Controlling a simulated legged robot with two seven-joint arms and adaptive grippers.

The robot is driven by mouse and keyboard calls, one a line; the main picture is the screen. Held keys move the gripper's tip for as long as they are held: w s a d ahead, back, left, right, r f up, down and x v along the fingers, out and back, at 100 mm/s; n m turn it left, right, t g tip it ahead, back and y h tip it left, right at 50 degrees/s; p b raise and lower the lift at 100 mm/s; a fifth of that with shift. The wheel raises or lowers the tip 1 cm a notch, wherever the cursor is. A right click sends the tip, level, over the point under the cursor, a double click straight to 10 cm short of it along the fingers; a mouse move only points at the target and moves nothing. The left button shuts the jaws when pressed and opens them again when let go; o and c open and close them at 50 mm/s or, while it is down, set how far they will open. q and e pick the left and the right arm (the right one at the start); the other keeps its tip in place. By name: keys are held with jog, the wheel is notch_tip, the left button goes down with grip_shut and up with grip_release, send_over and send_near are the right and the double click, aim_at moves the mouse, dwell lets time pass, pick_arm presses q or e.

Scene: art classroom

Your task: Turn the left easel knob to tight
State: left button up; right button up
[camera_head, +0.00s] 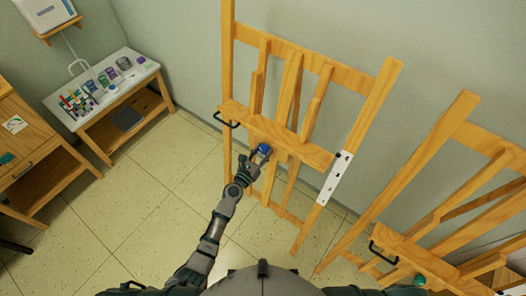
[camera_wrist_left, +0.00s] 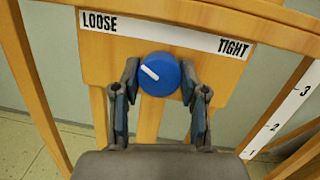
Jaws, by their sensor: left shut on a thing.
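The left easel (camera_head: 310,65) is wooden and stands against the wall. Its blue round knob (camera_head: 264,149) sits at the middle of the lower crossbar. In the left wrist view the knob (camera_wrist_left: 160,75) lies below a white strip (camera_wrist_left: 165,33) marked LOOSE at left and TIGHT at right. The knob's white pointer line (camera_wrist_left: 150,72) slants up and left, toward LOOSE. My left gripper (camera_head: 256,156) is at the knob; in the wrist view its two fingers (camera_wrist_left: 159,82) are shut on the knob's left and right sides. My right gripper is not seen.
A second easel (camera_head: 440,190) with a green knob (camera_head: 419,280) stands at the right. A black handle (camera_head: 228,121) juts from the left easel's crossbar. A white numbered scale (camera_head: 335,178) runs down its right leg. A table (camera_head: 75,122) with art supplies stands at the left; the floor between is clear.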

pick_arm(q)
jog(key=shift+a+f+m+h+b, duration=0.15)
jog(key=shift+m+h+b, duration=0.25)
jog(key=shift+m+b, duration=0.65)
jog(key=m, duration=0.2)
jog(key=m+b, duration=0.1)
jog(key=m, duration=0.1)
jog(key=shift+m+g+h+b, duration=0.3)
jog(key=shift+m, duration=0.05)
jog(key=m+g+h+b, duration=0.1)
jog(key=m, duration=0.3)
jog(key=shift+b, duration=0.3)
jog(key=m+b, duration=0.1)
jog(key=m, duration=0.3)
jog(key=shift+w+g+h, duration=0.1)
jog(key=shift+g+h, duration=0.2)
jog(key=shift+g, duration=0.1)
jog(key=shift+m, duration=1.2)
jog(key=m+g, duration=0.1)
jog(key=m, duration=0.2)
jog(key=shift+b, duration=0.35)
jog(key=m, duration=0.4)
jog(key=shift+r+g, duration=0.2)
jog(key=shift+g, duration=0.2)
jog(key=shift+m, duration=1.1)
jog(key=shift+g, duration=0.3)
